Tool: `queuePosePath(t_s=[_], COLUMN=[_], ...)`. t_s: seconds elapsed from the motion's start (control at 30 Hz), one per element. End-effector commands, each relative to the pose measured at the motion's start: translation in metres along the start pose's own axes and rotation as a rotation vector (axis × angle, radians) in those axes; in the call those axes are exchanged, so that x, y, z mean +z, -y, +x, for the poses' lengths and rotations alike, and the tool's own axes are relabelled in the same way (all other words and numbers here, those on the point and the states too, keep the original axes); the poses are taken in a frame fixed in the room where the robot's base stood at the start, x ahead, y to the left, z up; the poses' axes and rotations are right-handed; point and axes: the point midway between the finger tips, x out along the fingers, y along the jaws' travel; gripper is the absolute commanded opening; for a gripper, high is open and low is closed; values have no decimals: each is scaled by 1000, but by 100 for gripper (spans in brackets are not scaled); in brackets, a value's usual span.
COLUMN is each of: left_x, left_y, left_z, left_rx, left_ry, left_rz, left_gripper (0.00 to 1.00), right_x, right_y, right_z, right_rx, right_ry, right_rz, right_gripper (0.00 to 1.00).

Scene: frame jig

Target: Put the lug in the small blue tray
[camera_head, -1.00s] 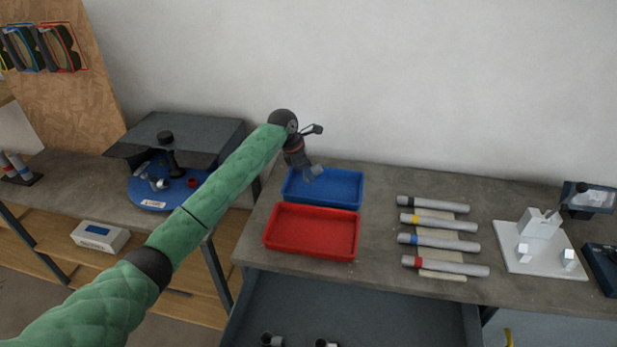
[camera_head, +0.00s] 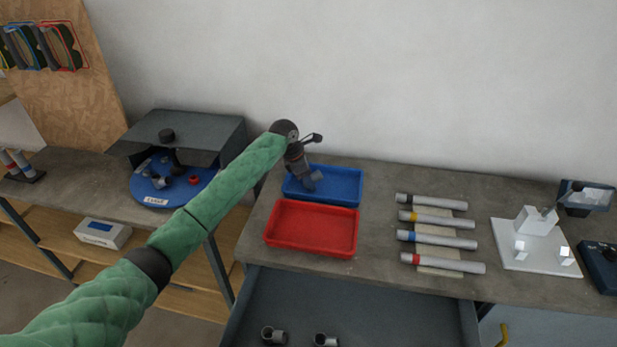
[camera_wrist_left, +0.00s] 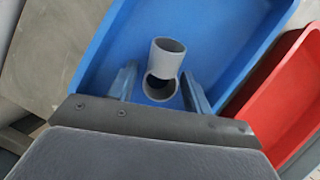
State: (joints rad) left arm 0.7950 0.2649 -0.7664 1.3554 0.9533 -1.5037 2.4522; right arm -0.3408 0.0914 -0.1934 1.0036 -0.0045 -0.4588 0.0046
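The small blue tray (camera_head: 345,187) stands on the bench behind a red tray. The lug, a grey piece with two round tube ends, shows inside the outline of the blue tray in the left wrist view (camera_wrist_left: 168,62). My left gripper (camera_head: 309,180) is low over the left part of the blue tray. In the left wrist view its fingers (camera_wrist_left: 158,88) stand apart, one on each side of the lug, with a visible gap on the left. The lug appears to be on the tray floor, but contact is hard to tell. My right gripper is not in view.
The red tray (camera_head: 312,228) is empty, in front of the blue one. Several grey tubes with coloured bands (camera_head: 440,219) lie to the right, then a white fixture (camera_head: 537,245). A round blue turntable (camera_head: 160,196) under a dark cover is at left. An open drawer (camera_head: 360,300) holds grey pieces.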

Motion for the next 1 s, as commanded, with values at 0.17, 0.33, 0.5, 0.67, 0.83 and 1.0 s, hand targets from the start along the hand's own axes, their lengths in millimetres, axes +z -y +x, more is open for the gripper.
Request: queuePosePath(t_s=[0.17, 0.33, 0.5, 0.67, 0.83, 1.0], left_x=[0, 0, 1, 0, 0, 1], left_y=[0, 0, 0, -1, -1, 0], left_z=[0, 0, -13, -41, -75, -102], left_rx=[0, 0, 1, 2, 3, 0], left_ry=[0, 0, 3, 2, 2, 1], left_rz=[0, 0, 0, 1, 1, 1], left_gripper=[54, 54, 54, 54, 54, 54], right_x=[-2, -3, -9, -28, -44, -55], right_y=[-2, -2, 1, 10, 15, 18], right_z=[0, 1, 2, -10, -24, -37], right_rx=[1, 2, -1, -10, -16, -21], right_ry=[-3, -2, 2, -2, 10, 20], right_rz=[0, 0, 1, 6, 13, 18], right_gripper=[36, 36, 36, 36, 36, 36])
